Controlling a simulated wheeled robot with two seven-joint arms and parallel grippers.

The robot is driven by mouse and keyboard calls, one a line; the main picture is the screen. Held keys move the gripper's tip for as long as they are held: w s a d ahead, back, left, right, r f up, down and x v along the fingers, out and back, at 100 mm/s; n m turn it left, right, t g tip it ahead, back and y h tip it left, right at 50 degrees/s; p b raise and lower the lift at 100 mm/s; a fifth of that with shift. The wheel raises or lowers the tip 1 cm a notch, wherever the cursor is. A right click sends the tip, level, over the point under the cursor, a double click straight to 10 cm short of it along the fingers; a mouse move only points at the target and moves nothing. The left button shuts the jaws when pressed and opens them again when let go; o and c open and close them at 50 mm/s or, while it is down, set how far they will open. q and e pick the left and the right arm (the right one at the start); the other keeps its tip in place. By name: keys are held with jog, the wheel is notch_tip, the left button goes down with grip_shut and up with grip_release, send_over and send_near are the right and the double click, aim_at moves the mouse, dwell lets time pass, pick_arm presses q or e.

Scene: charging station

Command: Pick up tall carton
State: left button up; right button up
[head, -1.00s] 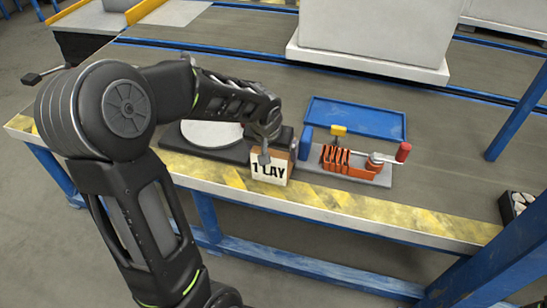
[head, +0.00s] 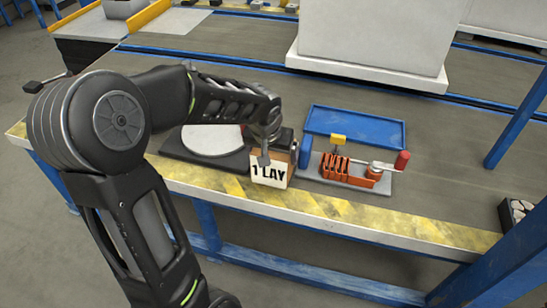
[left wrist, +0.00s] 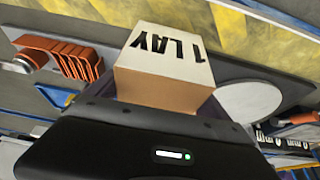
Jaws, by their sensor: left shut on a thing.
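The carton (head: 268,174) is a small box with a white front face printed "1 LAY" and brown cardboard sides. It is at the table's near edge in the head view, by the yellow-and-black stripe. My left gripper (head: 265,158) is shut on it from above. In the left wrist view the carton (left wrist: 166,55) sticks out from the gripper, its printed face showing upside down. The fingers are mostly hidden there. I cannot tell whether the carton's base touches the table. My right gripper is not in view.
A dark scale with a round pale plate (head: 212,140) stands left of the carton. An orange-coil device with a red handle (head: 350,168) stands close on the right, before a blue tray (head: 355,127). A large white block (head: 375,40) stands behind. A blue post (head: 518,110) rises at right.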

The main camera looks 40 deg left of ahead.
pick_arm(q)
notch_tip(320, 180, up, 16)
jog(key=p, duration=0.3)
jog(key=shift+f+p, duration=0.15)
jog(key=shift+p, duration=0.25)
jog(key=shift+a+f, duration=0.1)
